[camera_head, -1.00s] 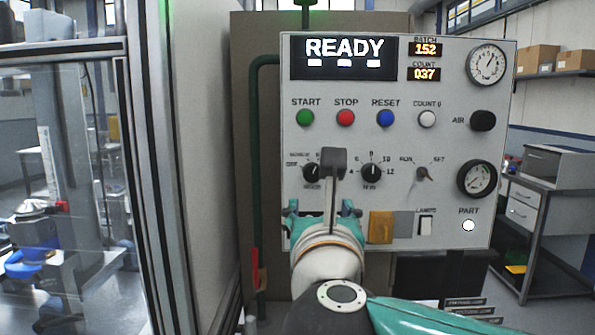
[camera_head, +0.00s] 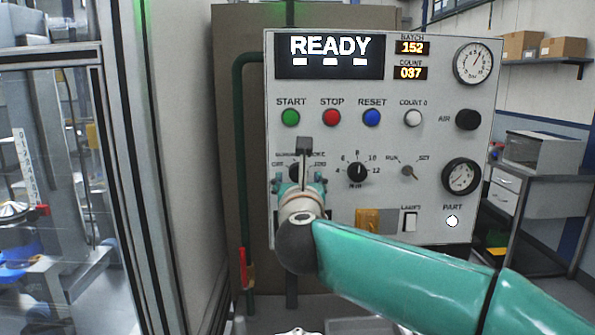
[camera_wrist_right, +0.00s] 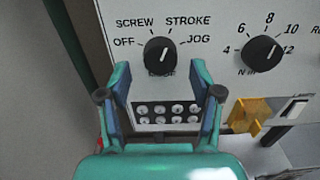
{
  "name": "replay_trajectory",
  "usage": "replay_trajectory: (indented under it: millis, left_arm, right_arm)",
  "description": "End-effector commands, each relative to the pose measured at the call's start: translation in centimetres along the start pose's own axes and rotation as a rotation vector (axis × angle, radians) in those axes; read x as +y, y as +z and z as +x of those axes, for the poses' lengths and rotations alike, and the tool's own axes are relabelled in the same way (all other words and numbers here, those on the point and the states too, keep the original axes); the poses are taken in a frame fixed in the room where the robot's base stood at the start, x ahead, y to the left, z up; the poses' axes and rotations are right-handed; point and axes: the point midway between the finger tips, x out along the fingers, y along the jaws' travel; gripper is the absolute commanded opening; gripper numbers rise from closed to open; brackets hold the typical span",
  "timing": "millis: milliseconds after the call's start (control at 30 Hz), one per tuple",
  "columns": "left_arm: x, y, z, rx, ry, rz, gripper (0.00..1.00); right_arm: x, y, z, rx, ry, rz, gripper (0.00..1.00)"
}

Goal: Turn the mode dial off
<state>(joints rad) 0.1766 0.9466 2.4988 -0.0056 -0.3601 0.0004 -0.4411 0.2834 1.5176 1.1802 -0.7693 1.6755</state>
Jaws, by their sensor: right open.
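The mode dial (camera_wrist_right: 160,55) is a round black knob with OFF, SCREW, STROKE and JOG around it. Its white mark points up and slightly right, nearest to STROKE. In the head view the dial (camera_head: 296,172) is partly hidden behind my right gripper (camera_head: 301,184). In the right wrist view my right gripper (camera_wrist_right: 160,80) is open and empty. Its fingertips lie below and to either side of the dial, apart from it in the picture; the depth gap is hard to tell. My left gripper is not in view.
The N·m dial (camera_head: 357,172) stands just right of the mode dial. START (camera_head: 290,117), STOP (camera_head: 332,117) and RESET (camera_head: 372,117) buttons sit above. A yellow part (camera_head: 368,221) and a rocker switch (camera_head: 410,222) are lower right. A green pipe (camera_head: 241,170) runs left of the panel.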

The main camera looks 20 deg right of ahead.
Motion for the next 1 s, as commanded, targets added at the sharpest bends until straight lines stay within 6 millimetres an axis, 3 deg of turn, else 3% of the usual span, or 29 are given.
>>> replay_trajectory:
  millis: [200,500,867,1000]
  left_arm:
    - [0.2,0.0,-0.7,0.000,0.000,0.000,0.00]
    - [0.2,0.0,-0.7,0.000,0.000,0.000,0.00]
    - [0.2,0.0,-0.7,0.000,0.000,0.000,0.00]
    - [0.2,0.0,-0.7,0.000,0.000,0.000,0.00]
  right_arm:
    - [0.0,0.1,1.9,-0.001,0.000,-0.001,0.65]
    - [0.0,0.0,2.1,-0.001,0.000,-0.001,0.65]
    - [0.0,0.0,2.0,-0.001,0.001,0.000,0.06]
    - [0.1,0.0,2.0,-0.001,0.002,-0.004,0.05]
